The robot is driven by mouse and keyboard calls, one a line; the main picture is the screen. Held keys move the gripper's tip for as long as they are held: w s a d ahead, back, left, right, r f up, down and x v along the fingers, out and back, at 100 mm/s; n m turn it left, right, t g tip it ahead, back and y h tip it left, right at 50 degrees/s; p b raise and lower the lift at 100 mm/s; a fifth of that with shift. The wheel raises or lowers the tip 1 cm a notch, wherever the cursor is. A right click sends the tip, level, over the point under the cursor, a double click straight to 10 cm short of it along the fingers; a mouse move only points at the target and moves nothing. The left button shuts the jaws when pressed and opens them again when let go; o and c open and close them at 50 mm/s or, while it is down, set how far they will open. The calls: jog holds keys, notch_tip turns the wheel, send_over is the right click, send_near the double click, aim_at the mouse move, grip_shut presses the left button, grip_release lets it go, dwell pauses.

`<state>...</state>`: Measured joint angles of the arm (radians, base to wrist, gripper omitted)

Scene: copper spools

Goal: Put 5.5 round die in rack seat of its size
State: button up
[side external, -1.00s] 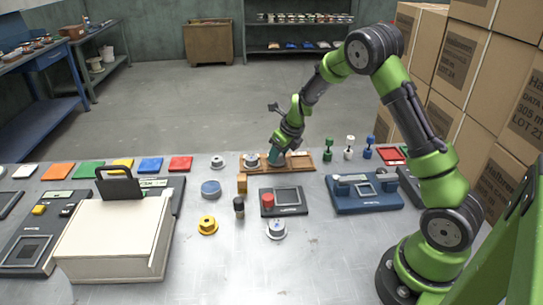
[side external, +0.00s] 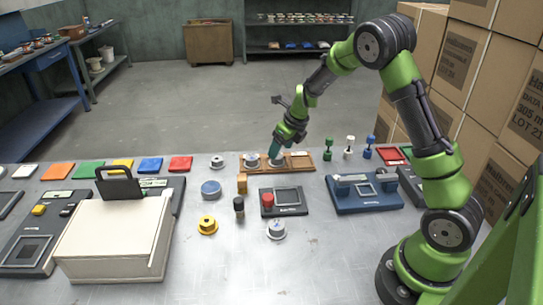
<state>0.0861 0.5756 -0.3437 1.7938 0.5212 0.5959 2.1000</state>
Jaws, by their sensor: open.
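The wooden rack (side external: 301,161) lies near the far edge of the table. A silver round die (side external: 251,160) sits at its left end. Another pale round piece (side external: 277,163) shows on the rack at my gripper's tip, partly hidden by it. My gripper (side external: 274,158) is open and points down just over this piece; whether they touch, or how fully the piece is seated, I cannot tell. Further silver round pieces stand left of the rack (side external: 218,162) and at the front (side external: 277,230). Size marks are too small to read, so I cannot tell which is 5.5.
A blue round piece (side external: 211,189), a yellow one (side external: 207,225) and a dark device with a red knob (side external: 284,202) stand in front of the rack. A blue fixture (side external: 364,194) is to the right, a cream box (side external: 115,240) to the left.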

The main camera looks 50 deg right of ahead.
jog(key=s+a+r+n+y, duration=0.1)
jog(key=s+a+r+n, duration=0.2)
jog(key=r, duration=0.2)
jog(key=s+a+r+n+t, duration=0.1)
jog(key=s+a+r+n, duration=0.15)
jog(key=r, duration=0.25)
jog(key=s+a+r+n+y, duration=0.1)
jog(key=s+a+r+n, duration=0.15)
jog(key=r+n, duration=0.2)
jog(key=s+a+r+n+t, duration=0.1)
jog(key=s+a+r+n, duration=0.1)
jog(key=s+a+n, duration=0.3)
jog(key=s+a+r+n, duration=0.2)
jog(key=s+a+n, duration=0.3)
jog(key=s+n, duration=0.6)
jog(key=n, duration=0.6)
jog(key=shift+r+t, duration=0.25)
jog(key=shift+t, duration=0.15)
jog(key=shift+a, duration=0.1)
